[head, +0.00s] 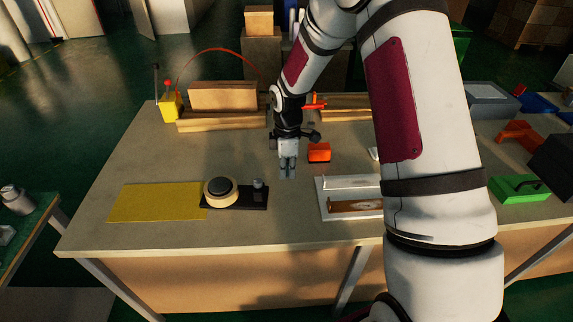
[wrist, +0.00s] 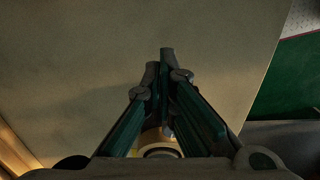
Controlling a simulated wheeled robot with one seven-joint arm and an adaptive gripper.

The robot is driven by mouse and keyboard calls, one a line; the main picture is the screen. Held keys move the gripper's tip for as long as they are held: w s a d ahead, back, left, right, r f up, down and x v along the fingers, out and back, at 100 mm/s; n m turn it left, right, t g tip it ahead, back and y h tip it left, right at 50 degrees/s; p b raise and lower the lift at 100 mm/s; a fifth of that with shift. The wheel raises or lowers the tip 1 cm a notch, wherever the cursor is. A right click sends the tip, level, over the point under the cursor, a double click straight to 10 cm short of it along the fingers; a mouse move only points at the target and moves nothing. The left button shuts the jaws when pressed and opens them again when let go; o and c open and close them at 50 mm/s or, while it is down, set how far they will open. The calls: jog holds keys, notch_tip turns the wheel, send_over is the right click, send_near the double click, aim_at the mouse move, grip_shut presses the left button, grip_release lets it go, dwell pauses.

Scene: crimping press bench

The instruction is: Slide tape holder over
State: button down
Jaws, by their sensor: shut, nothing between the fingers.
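The tape holder (head: 248,201) is a low black dispenser lying on the bench, with a cream tape roll with a dark centre (head: 220,187) at its left end. Its left end meets or overlaps the right edge of a flat yellow mat (head: 150,203). My gripper (head: 288,174) is shut and empty, pointing down, to the right of and behind the tape holder. In the wrist view my closed fingertips (wrist: 166,58) are over bare bench top. A cream rounded part, likely the tape roll (wrist: 157,136), shows partly between the finger links.
An orange box (head: 319,152) stands just right of my gripper. A white tray (head: 327,210) with a brown strip lies to the right, partly hidden by my arm. Wooden blocks (head: 222,96) line the back. The bench (head: 150,165) is clear behind the mat.

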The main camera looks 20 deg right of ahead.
notch_tip(320, 180, down, 5)
jog(key=shift+f, duration=0.2)
jog(key=a, duration=0.1)
jog(key=w+a, duration=0.1)
jog(key=a, duration=0.1)
jog(key=shift+w+a+f, duration=0.1)
jog(key=shift+w+a, duration=0.05)
jog(key=shift+a, duration=0.3)
jog(key=w+a+b, duration=0.2)
jog(key=a+b, duration=0.1)
jog(key=a, duration=0.4)
jog(key=w+a+b, duration=0.2)
jog(key=a+b, duration=0.1)
jog(key=a, duration=0.4)
jog(key=w+a+b, duration=0.2)
jog(key=w+a, duration=0.1)
jog(key=a, duration=0.4)
jog(key=shift+a+f+b, duration=0.1)
jog(key=shift+a+b, duration=0.2)
jog(key=shift+b, duration=0.1)
jog(key=shift+w+a, duration=0.15)
jog(key=shift+a, duration=0.2)
jog(key=shift+d, duration=0.1)
